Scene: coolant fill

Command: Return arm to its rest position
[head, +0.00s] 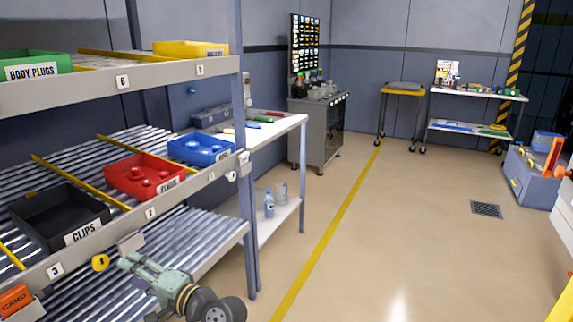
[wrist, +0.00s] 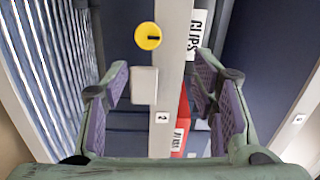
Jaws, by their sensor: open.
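My gripper (head: 140,270) is at the lower left of the head view, close to the front edge of the roller rack (head: 160,212). In the wrist view my gripper (wrist: 165,88) has its purple-padded fingers spread wide apart, with nothing held between them. Beyond the fingers the wrist view shows the rack's pale front rail (wrist: 170,60) with a round yellow tag (wrist: 148,36) and a white box (wrist: 144,85) on it. My arm comes in from the bottom of the head view.
The rack holds a black clips bin (head: 60,215), a red bin (head: 145,177), a blue bin (head: 201,149), a green body plugs bin (head: 30,66) and a yellow bin (head: 190,48). A white workbench (head: 285,125) stands behind it.

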